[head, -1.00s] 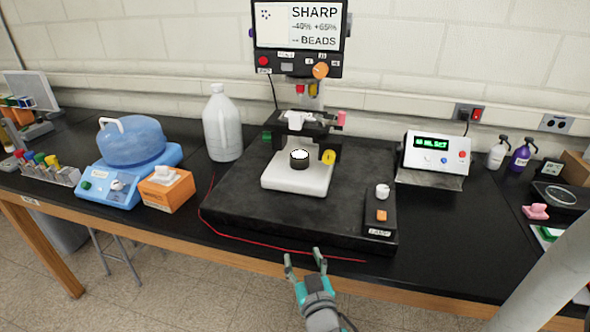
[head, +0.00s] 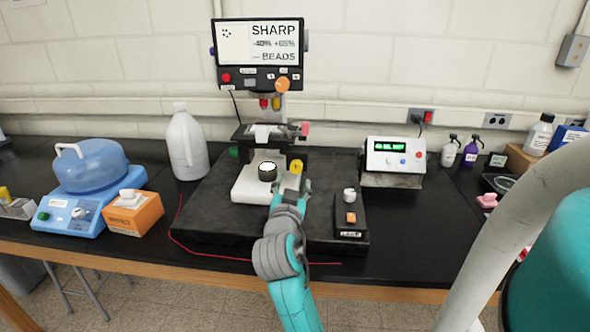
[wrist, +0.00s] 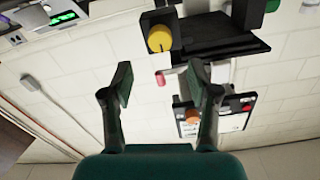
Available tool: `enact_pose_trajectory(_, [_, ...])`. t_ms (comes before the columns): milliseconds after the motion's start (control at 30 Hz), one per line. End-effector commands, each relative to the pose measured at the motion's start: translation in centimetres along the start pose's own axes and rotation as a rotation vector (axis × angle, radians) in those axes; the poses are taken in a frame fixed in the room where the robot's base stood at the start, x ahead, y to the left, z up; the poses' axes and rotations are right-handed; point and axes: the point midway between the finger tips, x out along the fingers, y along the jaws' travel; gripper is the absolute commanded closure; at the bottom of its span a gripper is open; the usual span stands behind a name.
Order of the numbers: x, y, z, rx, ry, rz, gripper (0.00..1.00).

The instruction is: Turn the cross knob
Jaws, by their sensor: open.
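A microscope-like instrument carries several coloured knobs, and I cannot tell from any marking which is the cross knob. A yellow knob (head: 296,166) sits at the right of its white stage block; it shows large in the wrist view (wrist: 160,38). A pink knob (head: 305,129) is higher at the right, also in the wrist view (wrist: 160,78). A green knob (head: 235,152) is at the left. My gripper (head: 291,186) is open and empty, just in front of and below the yellow knob, apart from it. In the wrist view the open fingers (wrist: 160,74) frame the pink knob.
The display (head: 258,48) with an orange knob (head: 282,84) stands above. A control box with a white knob (head: 349,195) is right of my gripper. A white box with a green readout (head: 393,158) is further right. A white jug (head: 186,144) and orange box (head: 133,213) are left.

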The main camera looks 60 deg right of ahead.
Motion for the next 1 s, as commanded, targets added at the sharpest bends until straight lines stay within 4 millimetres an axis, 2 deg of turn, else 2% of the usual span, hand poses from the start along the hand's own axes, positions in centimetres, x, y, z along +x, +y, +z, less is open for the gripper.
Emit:
enact_pose_trajectory(200, [4.1, 0.0, 0.0, 0.000, 0.001, 0.002, 0.40])
enact_pose_trajectory(400, [6.8, 0.0, 0.0, -0.001, 0.000, -0.001, 0.40])
enact_pose_trajectory(600, [8.0, 0.0, 0.0, -0.001, 0.000, -0.001, 0.40])
enact_pose_trajectory(867, [8.2, -0.1, 0.0, -0.001, 0.000, -0.002, 0.40])
enact_pose_trajectory(900, [8.1, -0.1, 0.0, -0.001, 0.000, -0.002, 0.43])
enact_pose_trajectory(1000, [8.1, -0.1, 0.0, -0.001, 0.000, -0.002, 0.68])
